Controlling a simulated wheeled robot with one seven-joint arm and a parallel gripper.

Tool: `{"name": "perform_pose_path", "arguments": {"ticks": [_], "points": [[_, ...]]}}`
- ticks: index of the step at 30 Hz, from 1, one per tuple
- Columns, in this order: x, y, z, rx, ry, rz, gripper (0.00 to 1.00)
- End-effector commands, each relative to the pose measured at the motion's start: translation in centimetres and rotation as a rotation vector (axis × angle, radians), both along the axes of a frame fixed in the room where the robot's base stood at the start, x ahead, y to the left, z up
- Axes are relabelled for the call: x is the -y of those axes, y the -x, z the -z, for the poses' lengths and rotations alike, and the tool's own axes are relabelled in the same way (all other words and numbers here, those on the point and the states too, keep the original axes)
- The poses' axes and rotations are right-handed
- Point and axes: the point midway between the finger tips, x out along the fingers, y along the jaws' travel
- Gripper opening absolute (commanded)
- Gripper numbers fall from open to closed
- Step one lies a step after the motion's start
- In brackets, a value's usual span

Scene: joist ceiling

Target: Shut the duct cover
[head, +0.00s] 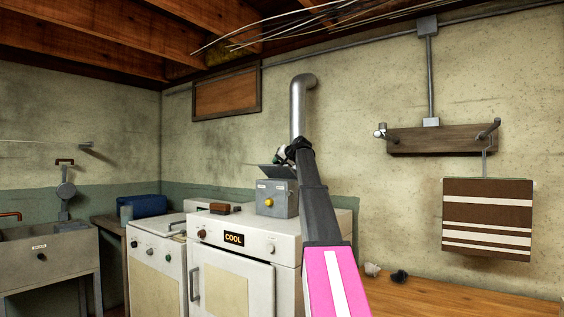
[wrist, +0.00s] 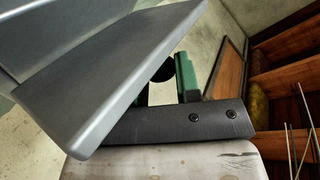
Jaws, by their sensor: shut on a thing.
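The duct cover (head: 277,171) is a grey flap, raised and tilted on top of a small grey metal box (head: 277,198) below the duct pipe (head: 299,105). My gripper (head: 281,156) is at the flap's upper edge, at the end of my dark arm. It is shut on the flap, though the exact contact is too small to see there. In the wrist view the cover (wrist: 110,80) is a large grey plate crossing the upper left. A green finger (wrist: 187,76) of my gripper shows beside it; the plate hides part of the grip.
The box stands on a white stove (head: 232,238) marked COOL, with a brown block (head: 219,208) at its left. A sink (head: 45,255) is far left. A wooden counter (head: 440,298) lies right. Loose wires (head: 290,28) hang under the joists.

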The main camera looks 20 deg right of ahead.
Motion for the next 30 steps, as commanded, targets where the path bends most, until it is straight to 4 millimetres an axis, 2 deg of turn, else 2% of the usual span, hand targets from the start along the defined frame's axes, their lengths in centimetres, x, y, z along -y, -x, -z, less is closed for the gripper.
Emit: {"name": "perform_pose_path", "arguments": {"ticks": [6,18,30], "points": [[-1.5,1.3,1.3,0.131,0.16,-0.001,0.0],[-2.8,2.2,3.7,0.322,0.402,0.0,0.0],[-3.1,2.3,4.6,0.393,0.494,0.0,0.0]]}}
